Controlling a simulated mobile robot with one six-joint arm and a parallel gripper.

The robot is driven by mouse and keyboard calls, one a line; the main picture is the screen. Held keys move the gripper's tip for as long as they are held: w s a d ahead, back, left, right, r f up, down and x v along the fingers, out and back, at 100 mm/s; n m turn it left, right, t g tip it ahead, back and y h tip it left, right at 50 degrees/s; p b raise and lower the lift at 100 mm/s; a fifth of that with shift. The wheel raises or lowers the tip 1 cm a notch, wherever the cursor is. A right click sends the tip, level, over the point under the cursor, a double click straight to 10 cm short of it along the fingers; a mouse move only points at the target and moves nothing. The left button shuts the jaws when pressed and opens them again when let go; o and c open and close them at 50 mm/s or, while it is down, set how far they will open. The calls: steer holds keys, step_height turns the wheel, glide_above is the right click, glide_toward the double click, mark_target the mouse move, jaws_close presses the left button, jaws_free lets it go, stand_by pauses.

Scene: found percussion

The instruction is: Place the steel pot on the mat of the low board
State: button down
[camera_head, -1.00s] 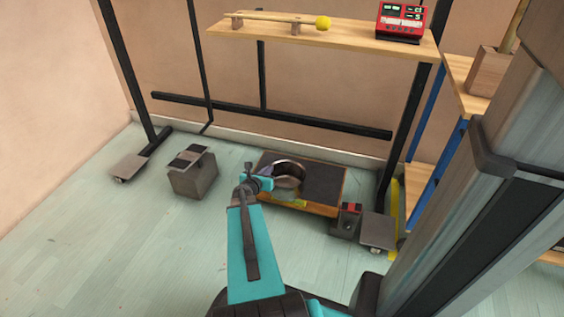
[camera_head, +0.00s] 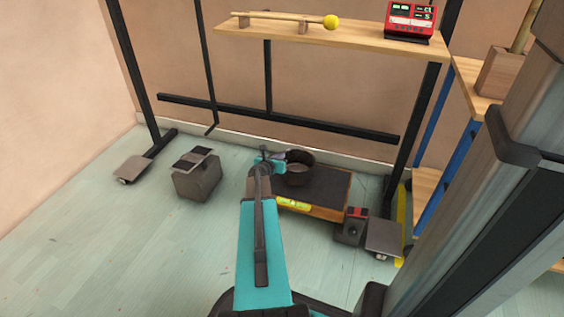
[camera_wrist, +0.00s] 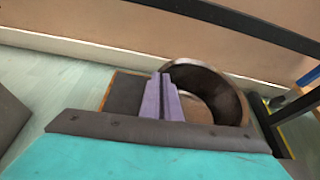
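The steel pot (camera_head: 306,174) is upright over the back-left part of the low board (camera_head: 328,212) in the head view; I cannot tell whether it touches the dark mat (camera_head: 334,187). The wrist view shows the open top of the pot (camera_wrist: 228,97) to the right of my fingers. My gripper (camera_head: 277,158) is at the pot's left side. In the wrist view its lavender fingers (camera_wrist: 166,92) are close together at the pot's left wall, apparently pinching it. The pot hides part of the mat behind it, and my fingers hide the gripped wall.
A yellow level (camera_head: 293,203) is at the board's front edge. A dark block with a red top (camera_head: 352,226) stands right of the board, a grey block (camera_head: 197,176) left of it. A shelf (camera_head: 340,38) with a mallet (camera_head: 285,18) and red device (camera_head: 410,20) is above.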

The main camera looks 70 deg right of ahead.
steer(key=shift+d, duration=0.2)
steer(key=shift+w+d+f+b, duration=0.1)
steer(key=shift+d+f+b, duration=0.25)
steer(key=shift+f+b, duration=0.5)
steer(key=shift+d+f+b, duration=0.3)
steer(key=shift+f+b, duration=0.4)
steer(key=shift+f, duration=0.25)
steer(key=c, duration=2)
jaws_free()
steer(key=shift+f, duration=0.1)
steer(key=shift+p+v, duration=1.9)
steer(key=shift+v, duration=4.15)
